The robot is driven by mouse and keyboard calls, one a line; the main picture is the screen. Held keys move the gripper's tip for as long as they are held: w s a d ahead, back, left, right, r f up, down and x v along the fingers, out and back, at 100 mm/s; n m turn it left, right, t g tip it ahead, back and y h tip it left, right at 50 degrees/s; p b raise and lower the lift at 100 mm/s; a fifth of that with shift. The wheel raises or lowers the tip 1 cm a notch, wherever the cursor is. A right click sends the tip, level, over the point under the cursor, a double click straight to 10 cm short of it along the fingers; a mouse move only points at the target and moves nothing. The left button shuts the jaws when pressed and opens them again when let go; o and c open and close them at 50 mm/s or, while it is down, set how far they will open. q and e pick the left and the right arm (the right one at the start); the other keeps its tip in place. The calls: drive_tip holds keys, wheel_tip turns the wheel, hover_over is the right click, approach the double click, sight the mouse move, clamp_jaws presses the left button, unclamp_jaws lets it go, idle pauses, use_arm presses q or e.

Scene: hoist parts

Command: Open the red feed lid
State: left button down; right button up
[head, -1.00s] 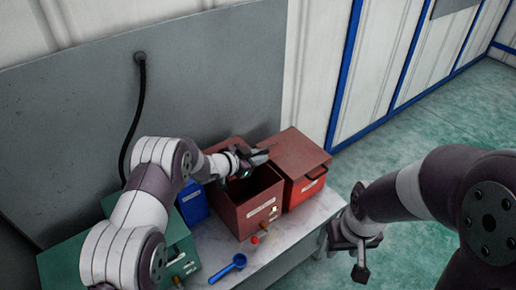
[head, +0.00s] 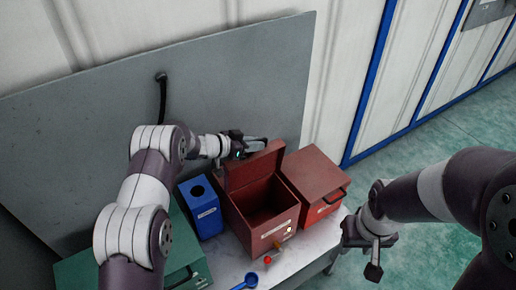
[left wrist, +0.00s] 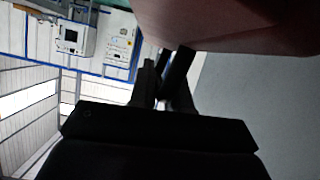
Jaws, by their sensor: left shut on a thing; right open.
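The red feed lid (head: 254,168) stands raised at the back of an open red box (head: 240,222), whose dark inside shows. My left gripper (head: 258,145) is at the lid's upper edge, behind it, and is shut on the lid; the exact contact is hard to see. In the left wrist view the fingers (left wrist: 165,85) are close together, just under a dull red surface of the lid (left wrist: 240,22). My right gripper (head: 372,252) is open and empty, to the right of the boxes, in front of the table's right side.
A second red box (head: 318,208) with a shut lid and dark handle stands right of the open one. A blue box (head: 204,212) with a round hole stands left, a green box (head: 80,270) further left. A blue scoop (head: 245,282) lies in front. A grey panel (head: 90,130) stands behind.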

use_arm(q)
drive_tip(key=shift+w+a, duration=0.15)
idle(0.3)
drive_tip(key=c, duration=1.4)
unclamp_jaws()
drive_tip(key=shift+c, duration=0.2)
drive_tip(key=b+v, duration=0.2)
drive_tip(key=v, duration=1)
drive_tip(key=shift+s+a+r+b, duration=0.15)
drive_tip(key=shift+s+a+b, duration=0.1)
drive_tip(key=shift+b, duration=0.15)
